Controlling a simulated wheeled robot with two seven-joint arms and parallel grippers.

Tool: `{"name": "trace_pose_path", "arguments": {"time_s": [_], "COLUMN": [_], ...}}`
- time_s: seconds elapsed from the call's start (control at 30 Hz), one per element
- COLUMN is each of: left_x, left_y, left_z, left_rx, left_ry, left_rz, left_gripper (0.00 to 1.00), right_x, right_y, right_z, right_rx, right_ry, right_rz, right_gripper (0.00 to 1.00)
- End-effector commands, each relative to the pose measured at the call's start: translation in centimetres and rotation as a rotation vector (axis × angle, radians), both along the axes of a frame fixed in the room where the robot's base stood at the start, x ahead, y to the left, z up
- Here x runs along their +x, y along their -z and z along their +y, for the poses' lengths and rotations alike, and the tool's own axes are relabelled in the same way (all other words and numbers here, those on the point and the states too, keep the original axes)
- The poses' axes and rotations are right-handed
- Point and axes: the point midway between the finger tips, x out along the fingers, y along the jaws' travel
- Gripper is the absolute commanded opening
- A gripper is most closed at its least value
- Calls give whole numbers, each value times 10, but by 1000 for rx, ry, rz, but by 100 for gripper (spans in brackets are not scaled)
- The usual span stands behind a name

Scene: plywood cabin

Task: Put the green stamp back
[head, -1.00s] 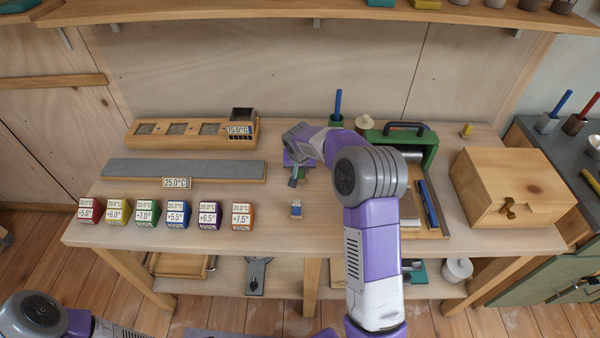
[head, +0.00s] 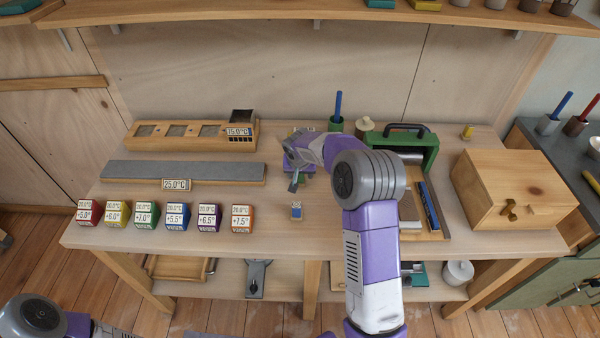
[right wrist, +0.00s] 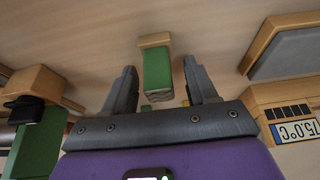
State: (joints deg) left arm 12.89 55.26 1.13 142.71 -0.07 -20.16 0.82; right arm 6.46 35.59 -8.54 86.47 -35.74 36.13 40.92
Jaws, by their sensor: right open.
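The green stamp, a green block on a pale wooden base, shows in the right wrist view (right wrist: 157,76). My right gripper (right wrist: 162,84) is open, with one finger on each side of the stamp and a gap visible on both sides. In the head view my right gripper (head: 294,181) hangs over the middle of the table and mostly hides the stamp. A small blue stamp (head: 296,212) stands in front of it, and a yellow one (head: 467,133) stands at the back right. My left gripper is out of view.
Several coloured labelled cubes (head: 177,217) line the front left. A green press (head: 428,150) and a wooden box (head: 530,200) stand right.

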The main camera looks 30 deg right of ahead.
Motion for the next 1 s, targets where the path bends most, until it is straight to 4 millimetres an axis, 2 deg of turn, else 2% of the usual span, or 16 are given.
{"name": "trace_pose_path", "arguments": {"time_s": [0.17,0.4,0.6,0.77,1.0], "left_x": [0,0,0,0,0], "left_y": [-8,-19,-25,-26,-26], "left_z": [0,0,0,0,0], "left_rx": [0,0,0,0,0], "left_ry": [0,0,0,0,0], "left_rz": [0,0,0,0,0], "left_gripper": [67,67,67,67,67], "right_x": [-7,-24,-35,-39,-39], "right_y": [-26,-76,-104,-113,-113], "right_z": [5,15,22,24,24], "right_rx": [0,-1,-1,-1,0], "right_ry": [-1,-1,0,0,1], "right_rz": [-4,-4,-3,-1,0], "right_gripper": [57,57,57,57,57]}}
